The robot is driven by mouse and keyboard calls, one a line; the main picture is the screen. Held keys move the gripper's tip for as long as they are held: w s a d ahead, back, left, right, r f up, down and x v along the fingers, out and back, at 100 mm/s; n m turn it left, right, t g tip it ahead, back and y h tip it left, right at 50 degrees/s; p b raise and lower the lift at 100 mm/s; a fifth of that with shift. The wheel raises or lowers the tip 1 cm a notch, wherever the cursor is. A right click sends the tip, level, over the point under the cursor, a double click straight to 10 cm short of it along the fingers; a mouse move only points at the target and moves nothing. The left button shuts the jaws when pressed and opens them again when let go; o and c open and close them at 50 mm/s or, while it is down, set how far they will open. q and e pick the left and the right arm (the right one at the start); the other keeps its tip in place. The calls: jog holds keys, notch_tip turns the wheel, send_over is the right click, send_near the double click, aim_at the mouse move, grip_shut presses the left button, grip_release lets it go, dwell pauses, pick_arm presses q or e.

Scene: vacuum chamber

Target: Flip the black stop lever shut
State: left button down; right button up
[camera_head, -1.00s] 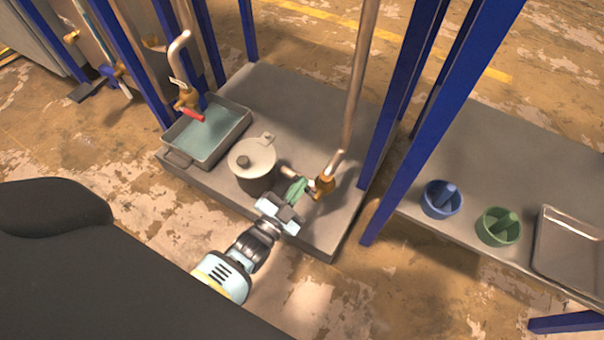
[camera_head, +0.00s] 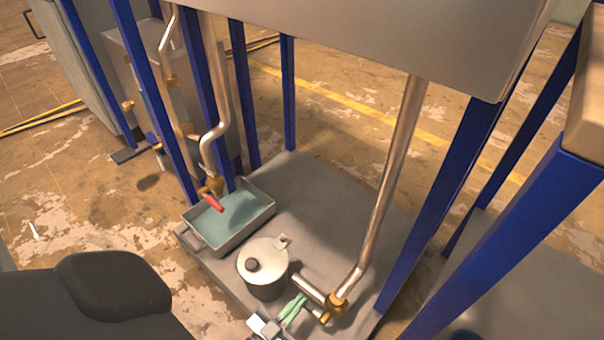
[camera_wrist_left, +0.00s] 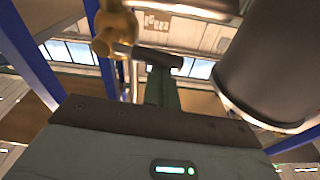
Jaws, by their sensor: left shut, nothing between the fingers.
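A brass valve (camera_head: 335,308) sits at the low end of the slanting pipe, with a short grey spout (camera_head: 308,288) pointing toward the lidded pot (camera_head: 264,272). I cannot make out the black stop lever clearly in the head view. My left gripper (camera_head: 294,308) has green fingers, shut and empty, just below the spout and close to the valve. In the left wrist view, the shut fingers (camera_wrist_left: 160,88) point toward a dark cylindrical piece (camera_wrist_left: 158,59) beside the brass valve (camera_wrist_left: 114,30). I cannot tell whether that piece is the lever or spout, or whether they touch.
A grey tray of bluish liquid (camera_head: 235,218) stands under a second valve with a red lever (camera_head: 213,204). Blue posts (camera_head: 435,215) and the slanting pipe (camera_head: 392,185) bound the space. The pot's dark side (camera_wrist_left: 278,70) is close right of the fingers.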

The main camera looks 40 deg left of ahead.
pick_arm(q)
jog(key=shift+a+f, duration=0.1)
jog(key=shift+f, duration=0.25)
dwell(0.4)
notch_tip(320, 180, up, 4)
jog(key=p, duration=0.3)
jog(key=s+f+p, duration=0.1)
jog(key=s, duration=0.8)
jog(key=shift+f, duration=0.25)
jog(key=shift+a, duration=0.1)
